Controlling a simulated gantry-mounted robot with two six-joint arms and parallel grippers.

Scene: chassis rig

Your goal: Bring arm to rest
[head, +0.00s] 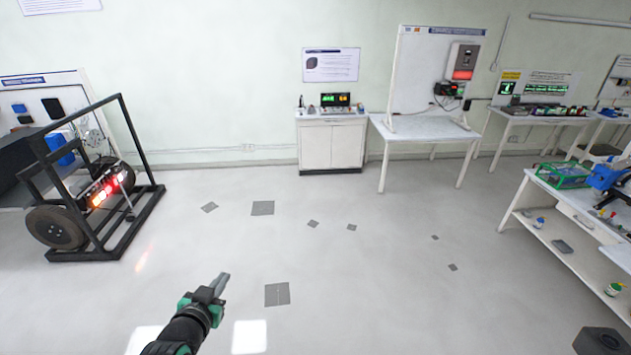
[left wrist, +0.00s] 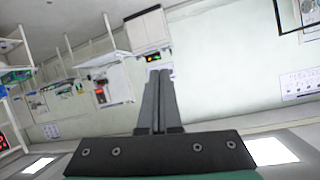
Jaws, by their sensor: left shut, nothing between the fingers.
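My left gripper (head: 219,284) reaches in from the bottom of the head view, over bare floor. Its fingers point up and to the right. In the left wrist view the two grey fingers (left wrist: 158,100) lie together, with nothing between them. The gripper touches nothing that I can see. My right gripper does not show in either view.
A black-framed chassis rig (head: 147,188) with a wheel and lit red lamps stands at the left. A white cabinet (head: 332,147) and a table (head: 425,129) stand by the back wall. A workbench (head: 572,204) is at the right. The middle floor (head: 380,280) is clear.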

